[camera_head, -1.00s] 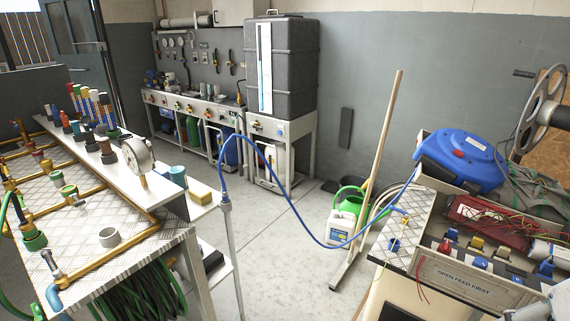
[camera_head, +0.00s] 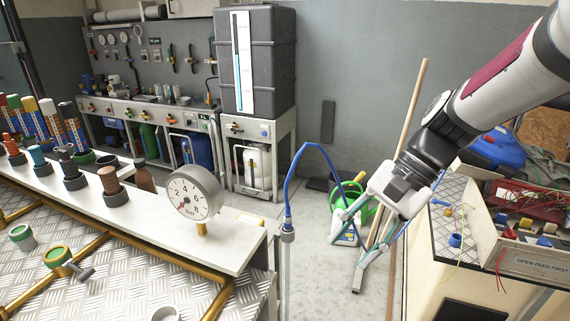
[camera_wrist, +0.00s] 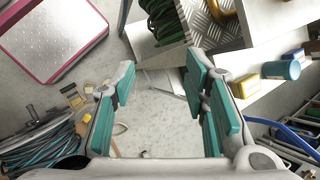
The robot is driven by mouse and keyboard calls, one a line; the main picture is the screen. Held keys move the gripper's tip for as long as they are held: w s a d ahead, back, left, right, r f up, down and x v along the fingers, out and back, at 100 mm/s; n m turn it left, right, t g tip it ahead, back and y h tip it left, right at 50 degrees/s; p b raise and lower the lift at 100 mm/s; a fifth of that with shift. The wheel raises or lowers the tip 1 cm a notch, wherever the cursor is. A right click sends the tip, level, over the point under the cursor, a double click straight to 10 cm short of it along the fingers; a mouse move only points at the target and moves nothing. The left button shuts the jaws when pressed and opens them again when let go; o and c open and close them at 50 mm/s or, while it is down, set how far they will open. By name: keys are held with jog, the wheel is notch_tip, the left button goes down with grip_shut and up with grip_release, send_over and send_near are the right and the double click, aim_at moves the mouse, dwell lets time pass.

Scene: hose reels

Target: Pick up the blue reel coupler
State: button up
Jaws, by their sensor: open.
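A blue hose (camera_head: 313,147) arches up and ends in a blue coupler (camera_head: 288,221) on top of a thin grey post (camera_head: 288,265), beside the left bench's end. I take this end fitting as the blue reel coupler. The hose runs right, partly hidden behind my gripper, toward the blue reel (camera_head: 497,147) on the right bench. My gripper (camera_head: 351,243) is open and empty, right of the coupler and apart from it.
The left bench (camera_head: 235,258) carries a pressure gauge (camera_head: 194,196) and upright coloured couplers. The right bench (camera_head: 478,228) holds a blue ring (camera_head: 455,240), wires and small parts. A strip of floor is clear between benches.

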jog(key=w+a+f+m+y+b, duration=0.1)
jog(key=w+f+m+y+b, duration=0.1)
jog(key=w+f+m+y, duration=0.65)
jog(key=m+t+y+b, duration=0.2)
jog(key=m+t+y, duration=0.1)
jog(key=t, duration=0.1)
send_near(288, 216)
jog(key=shift+w+a+f, duration=0.15)
jog(key=shift+w+a, duration=0.15)
jog(key=shift+a, duration=1.35)
jog(key=shift+w+a+f, duration=0.1)
jog(key=shift+w+a, duration=0.2)
jog(key=shift+a, duration=1.35)
jog(key=shift+w+a+f, duration=0.15)
jog(key=shift+w+a, duration=0.15)
jog(key=shift+a, duration=1.3)
grip_shut()
